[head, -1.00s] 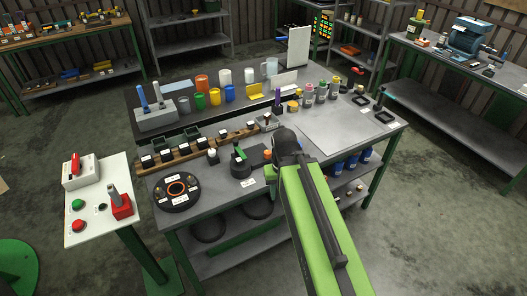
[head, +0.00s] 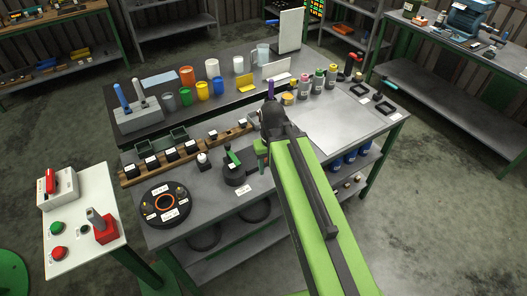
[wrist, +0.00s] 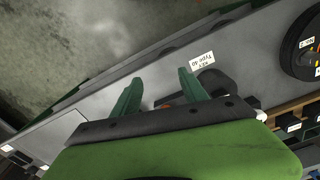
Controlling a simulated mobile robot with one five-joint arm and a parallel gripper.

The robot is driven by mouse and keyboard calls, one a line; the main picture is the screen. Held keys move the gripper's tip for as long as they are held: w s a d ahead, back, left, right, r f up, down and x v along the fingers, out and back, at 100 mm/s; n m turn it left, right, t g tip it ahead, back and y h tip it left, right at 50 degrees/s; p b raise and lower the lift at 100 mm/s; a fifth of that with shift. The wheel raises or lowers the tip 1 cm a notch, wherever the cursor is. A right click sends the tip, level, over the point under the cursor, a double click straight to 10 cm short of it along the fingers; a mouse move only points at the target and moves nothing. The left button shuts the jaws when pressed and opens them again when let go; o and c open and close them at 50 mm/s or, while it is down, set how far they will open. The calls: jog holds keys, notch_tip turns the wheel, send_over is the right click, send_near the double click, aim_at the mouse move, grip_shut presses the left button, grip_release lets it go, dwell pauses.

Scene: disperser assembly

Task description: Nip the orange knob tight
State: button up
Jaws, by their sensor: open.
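A black round plate (head: 166,204) lies left of the fixture. A wooden rack (head: 185,152) with dark blocks stands behind it. Cups, bottles and a grey holder (head: 138,118) fill the back. A pale sheet (head: 335,125) lies to the right. A white control stand (head: 85,220) is at left.

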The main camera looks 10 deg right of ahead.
jog(key=w+r+n+p, duration=0.75)
jog(key=w+r, duration=0.25)
jog(key=w, duration=0.3)
jog(key=shift+n, duration=0.25)
notch_tip(320, 180, down, 18)
jog(key=b, duration=1.7)
jog(key=shift+d, duration=0.1)
jog(key=shift+r, duration=0.1)
